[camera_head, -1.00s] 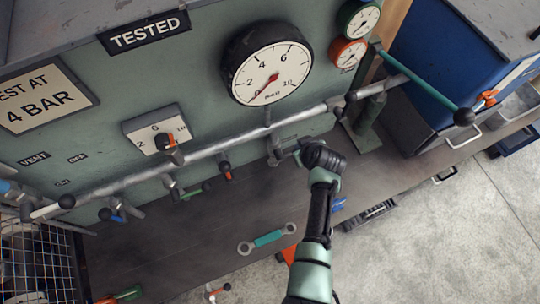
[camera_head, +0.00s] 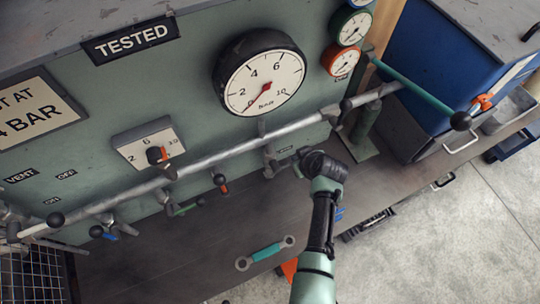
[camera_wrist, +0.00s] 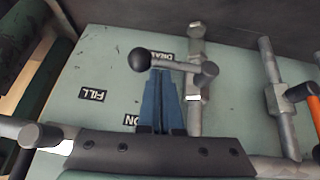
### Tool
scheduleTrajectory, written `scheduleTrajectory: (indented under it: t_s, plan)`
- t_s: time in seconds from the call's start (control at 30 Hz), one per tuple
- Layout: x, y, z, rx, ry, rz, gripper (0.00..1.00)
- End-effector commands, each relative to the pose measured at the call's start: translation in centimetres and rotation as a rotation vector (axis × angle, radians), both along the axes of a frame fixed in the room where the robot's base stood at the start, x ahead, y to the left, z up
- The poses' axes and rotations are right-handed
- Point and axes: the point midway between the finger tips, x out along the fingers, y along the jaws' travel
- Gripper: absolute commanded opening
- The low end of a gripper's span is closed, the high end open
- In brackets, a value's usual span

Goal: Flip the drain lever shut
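The drain lever (camera_wrist: 170,65) shows in the wrist view as a short metal bar with a black ball knob (camera_wrist: 139,61) at its left end. In the head view the drain valve (camera_head: 270,160) is just left of my black wrist, which hides the fingers.
A long grey pipe (camera_head: 225,155) runs across the green panel. An orange-handled valve (camera_head: 221,183) is left of the drain valve. The large gauge (camera_head: 260,73) has its needle near 0. A green-handled wrench (camera_head: 266,252) lies on the bench. A green bar with a black ball (camera_head: 461,120) sticks out right.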

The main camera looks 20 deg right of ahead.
Motion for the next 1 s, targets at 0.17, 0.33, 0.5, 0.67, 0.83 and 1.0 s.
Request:
scheduleTrajectory:
  t_s: [0.17, 0.33, 0.5, 0.67, 0.83, 1.0]
  plan:
    - [0.0, 0.0, 0.2, -0.001, 0.000, -0.001, 0.00]
    - [0.8, 0.4, 2.3, -0.002, -0.002, 0.001, 0.00]
    - [1.3, 1.0, 4.8, -0.001, 0.001, 0.001, 0.00]
    - [-0.2, 0.9, 6.7, -0.002, -0.001, -0.001, 0.00]
    - [-1.7, 0.8, 9.0, -0.002, -0.002, 0.000, 0.00]
    - [-3.0, 0.8, 10.8, -0.001, -0.001, 0.000, 0.00]
